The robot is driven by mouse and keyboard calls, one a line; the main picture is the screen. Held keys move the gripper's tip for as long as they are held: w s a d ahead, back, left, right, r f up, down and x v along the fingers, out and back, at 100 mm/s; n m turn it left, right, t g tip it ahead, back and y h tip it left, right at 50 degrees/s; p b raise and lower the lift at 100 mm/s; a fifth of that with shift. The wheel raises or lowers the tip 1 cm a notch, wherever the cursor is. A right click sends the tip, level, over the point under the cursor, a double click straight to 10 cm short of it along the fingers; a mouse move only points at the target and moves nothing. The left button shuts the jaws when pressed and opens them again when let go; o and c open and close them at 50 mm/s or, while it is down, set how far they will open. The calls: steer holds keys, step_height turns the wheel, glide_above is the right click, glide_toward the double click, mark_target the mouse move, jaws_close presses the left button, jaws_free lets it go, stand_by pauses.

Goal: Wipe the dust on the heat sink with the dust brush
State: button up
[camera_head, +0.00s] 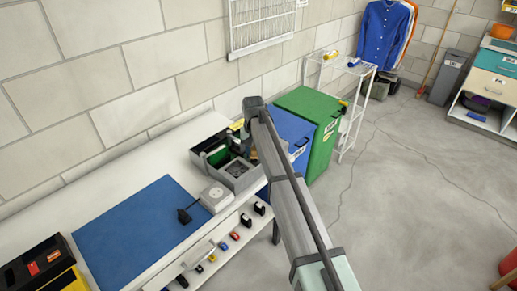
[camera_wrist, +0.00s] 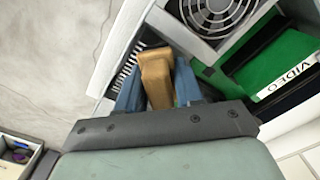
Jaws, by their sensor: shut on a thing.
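My gripper (camera_wrist: 158,92) is shut on the tan handle of the dust brush (camera_wrist: 156,68), held between its two blue fingers. In the head view, the brush (camera_head: 252,147) shows as a small tan patch at the arm's end, over the right side of an open grey computer case (camera_head: 246,181). A dark, ribbed patch (camera_wrist: 127,63) shows left of the handle; I cannot tell whether it is bristles or heat sink fins. A round fan grille (camera_wrist: 218,12) lies just beyond the fingers. The brush's working end and any dust on the heat sink are not clear.
A green video card (camera_wrist: 286,68) sits in the case, right of the fingers. The case stands on a white bench with a blue mat (camera_head: 137,230) and a white box (camera_head: 215,196). Blue (camera_head: 291,132) and green (camera_head: 316,118) bins stand just right of the case.

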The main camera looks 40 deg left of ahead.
steer(key=shift+s, duration=0.55)
steer(key=shift+w, duration=3.5)
steer(key=shift+w+r, duration=0.1)
steer(key=shift+w, duration=0.05)
step_height(320, 180, up, 8)
